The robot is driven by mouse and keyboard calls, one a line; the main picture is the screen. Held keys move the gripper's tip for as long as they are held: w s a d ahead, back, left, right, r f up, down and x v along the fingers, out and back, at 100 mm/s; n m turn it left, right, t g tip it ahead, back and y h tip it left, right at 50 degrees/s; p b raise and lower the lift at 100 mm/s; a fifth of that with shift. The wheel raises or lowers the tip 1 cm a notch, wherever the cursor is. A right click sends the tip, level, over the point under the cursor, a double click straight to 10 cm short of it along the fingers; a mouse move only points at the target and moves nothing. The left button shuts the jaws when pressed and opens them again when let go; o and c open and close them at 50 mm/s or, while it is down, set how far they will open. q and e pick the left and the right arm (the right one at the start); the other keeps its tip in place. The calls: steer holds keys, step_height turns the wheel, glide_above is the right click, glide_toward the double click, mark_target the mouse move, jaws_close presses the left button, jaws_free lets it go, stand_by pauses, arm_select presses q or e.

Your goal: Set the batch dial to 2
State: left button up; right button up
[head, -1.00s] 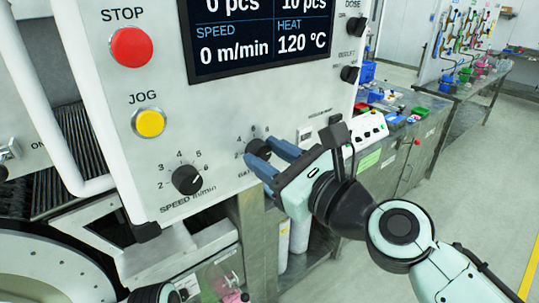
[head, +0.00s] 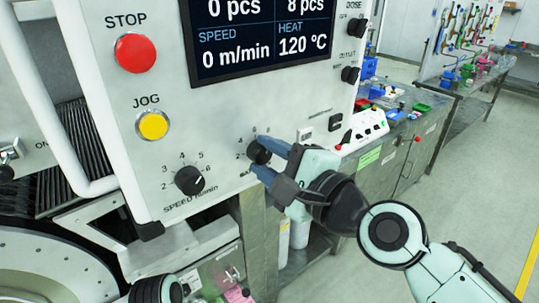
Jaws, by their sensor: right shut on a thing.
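The batch dial (head: 259,151) is a small black knob low on the white control panel, right of the speed dial, with a ring of numbers around it; 4, 6 and 8 can be made out. My right gripper (head: 264,160) comes in from the right and its blue fingers are shut on this dial. The fingers hide part of the dial and its label, so its pointer is hard to read. The screen (head: 262,36) above shows 8 pcs in its top right field. My left gripper does not show.
The black speed dial (head: 189,180) sits left of the batch dial. The yellow JOG button (head: 153,125) and red STOP button (head: 135,53) are higher on the left. More black knobs (head: 350,74) line the panel's right edge. The floor at right is clear.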

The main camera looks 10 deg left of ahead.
steer(key=n, duration=0.3)
steer(key=shift+f+n, duration=0.1)
steer(key=shift+n, duration=0.2)
steer(key=n, duration=0.6)
steer(key=shift+f+n+t, duration=0.1)
steer(key=shift+n+t, duration=0.3)
steer(key=n, duration=0.2)
steer(key=shift+n+h+b, duration=0.3)
steer(key=n, duration=0.2)
steer(key=shift+f+n+t+b, duration=0.1)
steer(key=shift+n+t+b, duration=0.2)
steer(key=shift+b, duration=0.05)
steer(key=n+b, duration=0.1)
steer(key=n, duration=0.1)
steer(key=shift+n, duration=0.3)
steer(key=n+b, duration=0.2)
steer(key=n, duration=0.2)
steer(key=shift+n+b, duration=0.4)
steer(key=shift+n, duration=0.3)
